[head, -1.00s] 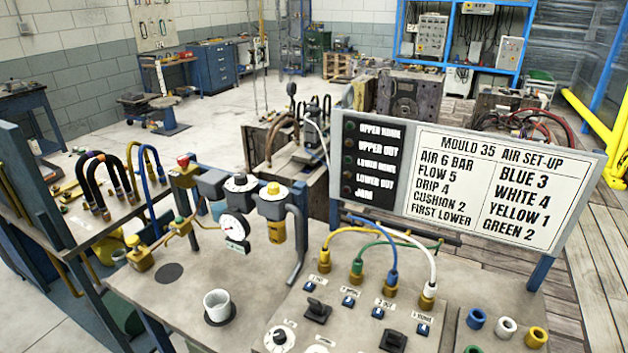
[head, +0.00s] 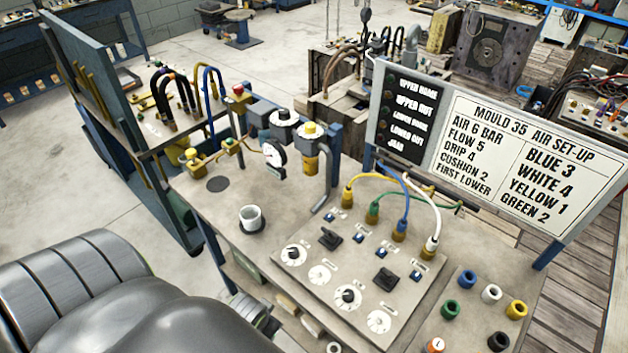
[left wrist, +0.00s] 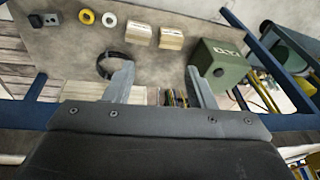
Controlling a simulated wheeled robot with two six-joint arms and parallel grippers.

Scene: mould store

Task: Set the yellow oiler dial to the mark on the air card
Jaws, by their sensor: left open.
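The yellow oiler dial (head: 310,129) is a small yellow knob on a white disc, on top of the right-hand air unit with a yellow bowl, behind the bench panel in the head view. Its pointer and scale are too small to read. The air card (head: 524,160) is a white board at the right; it reads "AIR 6 BAR, FLOW 5, DRIP 4, CUSHION 2". My left gripper (left wrist: 158,68) is open and empty in the left wrist view, above a surface with loose parts; the dial is not visible there. My right gripper is not in view.
A pressure gauge (head: 273,152) hangs left of the oiler. A green box (left wrist: 222,65) lies beside my left fingers. Bench space around the cup is clear.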

